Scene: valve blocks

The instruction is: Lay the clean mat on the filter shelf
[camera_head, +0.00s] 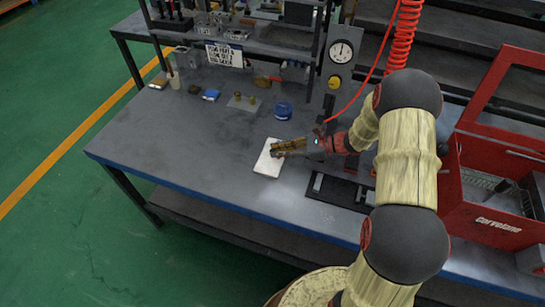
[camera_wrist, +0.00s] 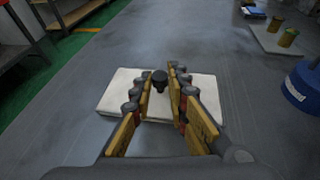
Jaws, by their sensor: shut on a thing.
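The mat (camera_head: 266,168) is a flat white rectangle at the middle of the grey bench, below my gripper (camera_head: 276,149). In the wrist view the mat (camera_wrist: 118,95) spans beneath both fingers. My gripper (camera_wrist: 161,82) is shut on a small black knob (camera_wrist: 160,76) that stands over the middle of the mat. The fingers hide part of the mat. I cannot tell whether the mat rests on the bench or hangs just above it. I cannot tell which surface is the filter shelf.
A blue round container (camera_head: 283,110) and a pad with brass parts (camera_head: 240,102) lie behind the mat. A black fixture (camera_head: 338,190) and a red cabinet (camera_head: 490,205) stand to the right. A gauge panel (camera_head: 338,60) rises behind. The bench's left front is clear.

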